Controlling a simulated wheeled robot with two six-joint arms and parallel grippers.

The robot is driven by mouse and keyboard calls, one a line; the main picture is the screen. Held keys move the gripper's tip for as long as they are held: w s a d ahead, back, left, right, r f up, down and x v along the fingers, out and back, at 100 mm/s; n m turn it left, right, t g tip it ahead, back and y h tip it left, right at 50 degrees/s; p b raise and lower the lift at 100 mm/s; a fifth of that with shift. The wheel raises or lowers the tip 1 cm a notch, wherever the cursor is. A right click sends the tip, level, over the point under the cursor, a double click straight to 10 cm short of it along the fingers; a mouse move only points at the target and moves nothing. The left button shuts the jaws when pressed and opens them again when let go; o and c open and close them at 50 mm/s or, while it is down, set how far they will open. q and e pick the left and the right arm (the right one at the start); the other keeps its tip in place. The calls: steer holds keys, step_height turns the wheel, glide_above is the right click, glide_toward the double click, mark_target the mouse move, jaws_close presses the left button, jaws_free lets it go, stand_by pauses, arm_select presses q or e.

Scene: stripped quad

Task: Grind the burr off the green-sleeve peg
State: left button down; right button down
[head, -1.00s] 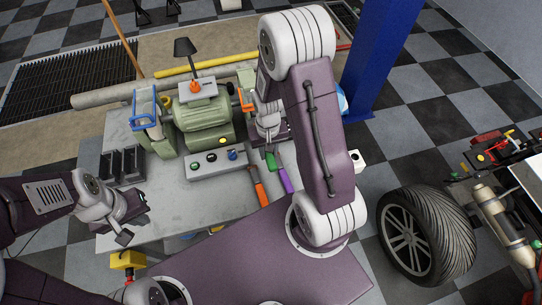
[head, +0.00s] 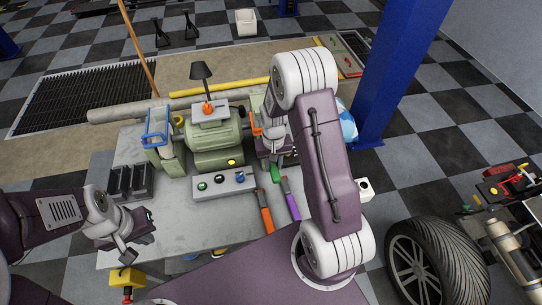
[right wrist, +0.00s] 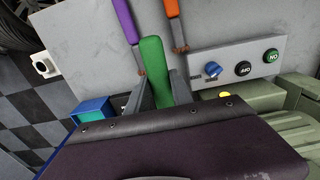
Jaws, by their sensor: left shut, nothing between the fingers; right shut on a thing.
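The green-sleeve peg is held in my right gripper (right wrist: 158,92). Its green sleeve (right wrist: 152,62) sticks out between the two fingers in the right wrist view, and shows as a small green piece (head: 275,172) in the head view. The rest of the peg and any burr are hidden by the gripper. The green bench grinder (head: 215,140) stands on the grey bench, and my right gripper is close to its right end. My left gripper (head: 138,246) is shut and empty near the bench's front left, away from the grinder.
A grey control box (head: 222,184) with buttons and a blue knob sits in front of the grinder. An orange-handled tool (head: 264,210) and a purple-handled tool (head: 290,204) lie beside it. Black bins (head: 130,182) stand at left. The bench front between is clear.

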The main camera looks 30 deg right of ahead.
mark_target(277, 179)
steer(key=shift+w+d, duration=0.15)
steer(key=shift+w, duration=0.5)
steer(key=shift+r+p, duration=0.1)
steer(key=shift+p, duration=0.65)
stand_by(2.9)
stand_by(0.4)
steer(key=s, duration=0.2)
steer(key=s+a, duration=0.1)
steer(key=s, duration=0.1)
steer(key=s+r+p, duration=0.1)
steer(key=s, duration=0.1)
steer(key=shift+s+a, duration=0.35)
steer(key=shift+s, duration=0.05)
steer(key=shift+d+f, duration=0.1)
stand_by(0.4)
